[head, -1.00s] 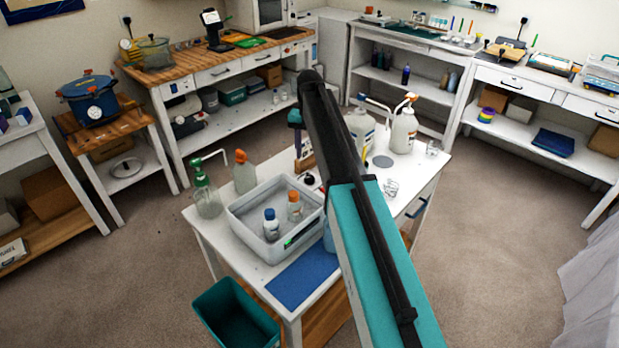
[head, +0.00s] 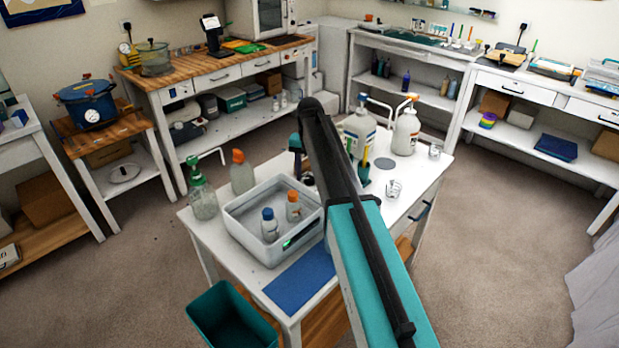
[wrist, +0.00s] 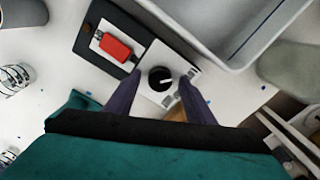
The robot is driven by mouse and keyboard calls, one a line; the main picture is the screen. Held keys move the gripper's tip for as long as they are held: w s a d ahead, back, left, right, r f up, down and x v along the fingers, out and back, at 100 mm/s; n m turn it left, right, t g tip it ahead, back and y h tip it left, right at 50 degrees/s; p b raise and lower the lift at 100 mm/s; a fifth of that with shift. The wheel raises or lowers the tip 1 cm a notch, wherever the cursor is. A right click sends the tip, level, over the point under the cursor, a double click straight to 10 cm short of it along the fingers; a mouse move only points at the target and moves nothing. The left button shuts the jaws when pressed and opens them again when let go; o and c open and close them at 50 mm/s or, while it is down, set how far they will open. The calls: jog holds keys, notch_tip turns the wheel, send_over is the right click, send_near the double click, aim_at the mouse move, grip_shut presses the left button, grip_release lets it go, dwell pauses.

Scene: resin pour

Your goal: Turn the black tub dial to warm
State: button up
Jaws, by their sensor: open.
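The black dial (wrist: 160,78) with a white pointer mark sits on a small white panel (wrist: 150,60) in the wrist view. The pointer points to the right in that view. My gripper (wrist: 160,80) is open, with one dark finger on each side of the dial. I cannot tell whether the fingers touch it. The grey-white tub (wrist: 225,62) is at the upper right, beside the panel. In the head view the tub (head: 237,222) stands on the white table with bottles inside. My arm hides the dial and the fingertips there.
A red block (wrist: 115,46) on a dark plate lies close to the panel. White bottles (head: 405,130) stand at the table's far right. A blue mat (head: 300,280) lies at the front.

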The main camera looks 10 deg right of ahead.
jog(key=c, duration=1.1)
jog(key=shift+o, duration=0.2)
jog(key=shift+m, duration=0.5)
jog(key=m, duration=0.4)
jog(key=shift+p, duration=0.4)
jog(key=m, duration=0.5)
jog(key=o, duration=1.1)
jog(key=shift+c, duration=0.2)
